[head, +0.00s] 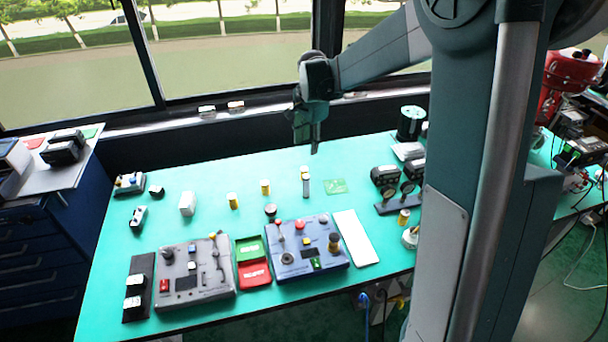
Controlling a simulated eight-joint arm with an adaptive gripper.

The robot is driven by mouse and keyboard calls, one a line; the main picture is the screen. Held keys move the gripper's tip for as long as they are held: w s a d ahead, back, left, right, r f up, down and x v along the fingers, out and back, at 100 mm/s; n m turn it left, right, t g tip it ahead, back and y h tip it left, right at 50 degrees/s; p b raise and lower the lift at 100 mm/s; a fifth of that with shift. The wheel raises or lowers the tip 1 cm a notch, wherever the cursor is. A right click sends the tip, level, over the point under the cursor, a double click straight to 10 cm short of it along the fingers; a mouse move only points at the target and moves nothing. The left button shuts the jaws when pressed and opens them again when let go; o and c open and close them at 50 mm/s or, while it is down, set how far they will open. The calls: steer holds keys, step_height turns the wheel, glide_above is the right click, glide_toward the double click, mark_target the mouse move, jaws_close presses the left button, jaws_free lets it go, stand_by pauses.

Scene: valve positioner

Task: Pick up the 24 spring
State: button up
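I cannot make out which object is the 24 spring; no label of that kind is readable. Several small upright pieces stand on the green table (190,229): a yellow-topped one (233,201), another yellow one (265,187), and a slim grey piece (306,187) with a pale top and a yellowish band. My gripper (314,150) hangs pointing down over the back part of the table, above and slightly right of the slim grey piece in the picture. It is apart from all of them. Its fingers are too small and dark to show their opening, and nothing is visible in them.
Two control boxes, one grey (193,271) and one blue (307,248), stand at the front, with green (249,249) and red (254,274) trays between them. A white plate (356,237) lies at right. Dark gauges (385,175) stand farther right. The window sill runs behind.

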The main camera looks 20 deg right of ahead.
mark_target(304, 169)
steer(key=w+f+m, duration=0.1)
steer(key=w+f, duration=0.2)
steer(key=f, duration=0.2)
steer(key=w+d+f+m+g, duration=0.1)
steer(key=w+f+m, duration=0.1)
steer(key=w+f, duration=0.2)
steer(key=w+d+f+m+g, duration=0.1)
steer(key=w+f+m, duration=0.1)
steer(key=w+f, duration=0.2)
step_height(304, 169, down, 3)
steer(key=shift+f, duration=0.2)
steer(key=shift+w+d+f, duration=0.1)
steer(key=shift+f, duration=0.25)
steer(key=shift+f, duration=1.3)
steer(key=shift+a+f+b, duration=0.2)
steer(key=shift+f+b, duration=0.15)
steer(key=shift+f, duration=2.25)
steer(key=c, duration=1)
